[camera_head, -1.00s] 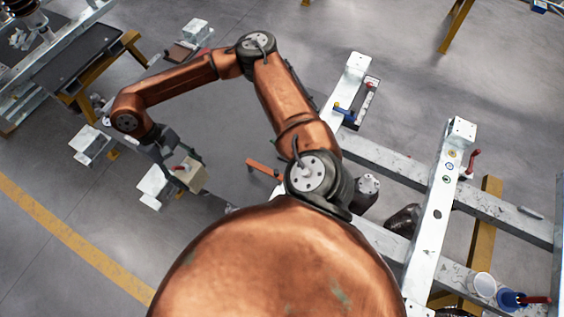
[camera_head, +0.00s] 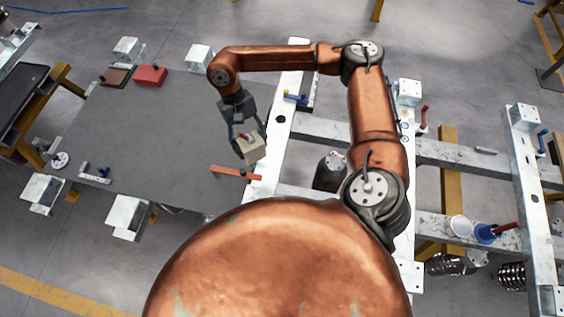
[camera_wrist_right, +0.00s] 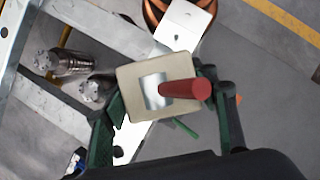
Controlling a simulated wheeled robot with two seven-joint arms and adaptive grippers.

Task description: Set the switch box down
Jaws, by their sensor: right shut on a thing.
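The switch box is a small beige block (camera_head: 252,150) with a red handle. My right gripper (camera_head: 243,134) is shut on it. In the head view it is held over the right part of the grey table plate (camera_head: 150,130), just above an orange bar (camera_head: 235,173). The wrist view shows the switch box (camera_wrist_right: 130,80) between the two green-dark fingers of my right gripper (camera_wrist_right: 167,98), with its grey metal plate and red lever facing the camera. Frame beams and floor show past it, and the box seems clear of any surface. My left gripper is not in view.
A red box (camera_head: 150,76) and a brown box (camera_head: 117,75) lie at the plate's far side. A small disc (camera_head: 60,160) lies at its left. White blocks (camera_head: 42,192) stand around its edges. A white beam (camera_head: 275,135) runs along the right. The plate's middle is clear.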

